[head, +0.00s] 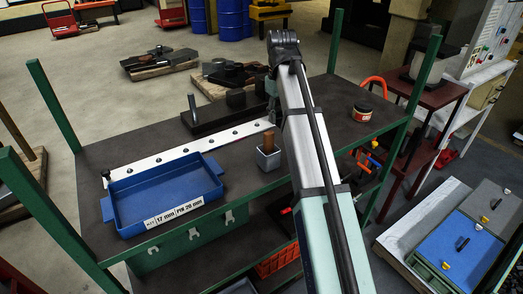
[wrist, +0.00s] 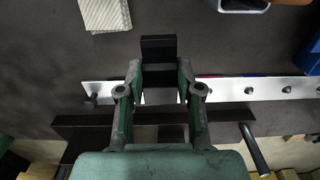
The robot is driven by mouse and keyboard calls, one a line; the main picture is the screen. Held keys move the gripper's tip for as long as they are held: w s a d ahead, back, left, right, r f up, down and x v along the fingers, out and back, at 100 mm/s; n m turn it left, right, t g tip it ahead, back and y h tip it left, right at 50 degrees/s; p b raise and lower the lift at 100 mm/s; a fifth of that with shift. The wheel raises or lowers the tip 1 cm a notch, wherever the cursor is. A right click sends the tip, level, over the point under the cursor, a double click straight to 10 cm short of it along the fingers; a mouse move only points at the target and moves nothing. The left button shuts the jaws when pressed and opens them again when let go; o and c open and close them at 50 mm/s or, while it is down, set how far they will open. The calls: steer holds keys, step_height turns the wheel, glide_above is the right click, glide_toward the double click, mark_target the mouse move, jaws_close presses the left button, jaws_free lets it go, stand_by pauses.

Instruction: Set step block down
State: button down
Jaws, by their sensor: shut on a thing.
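The step block (wrist: 158,48) is a small black block. In the wrist view it sits between the two fingertips of my gripper (wrist: 159,78), which is shut on it, and its far end sticks out beyond them. The block is over the dark tabletop, close to a white strip with dark studs (wrist: 240,90); whether it touches the surface cannot be told. In the head view my arm hides most of the gripper, and I cannot clearly pick out the held block among the dark shapes there.
A long black bar with an upright peg (head: 193,106) lies behind the strip. A blue tray (head: 131,213) stands at the bench's left. A grey cup (head: 268,158) holds a brown-handled item. A tin (head: 362,112) stands at right. A striped cloth (wrist: 105,14) lies on the tabletop.

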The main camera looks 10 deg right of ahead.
steer(key=shift+s+a, duration=0.1)
steer(key=shift+a, duration=0.15)
steer(key=shift+s+a+f, duration=0.1)
steer(key=shift+f, duration=0.3)
step_height(320, 180, down, 4)
steer(key=shift+r+p, duration=0.15)
steer(key=shift+p, duration=0.3)
steer(key=shift+f+p, duration=0.6)
steer(key=shift+f, duration=1.15)
steer(key=shift+f, duration=0.2)
steer(key=c, duration=0.8)
jaws_free()
steer(key=shift+o, duration=0.2)
steer(key=shift+r, duration=0.15)
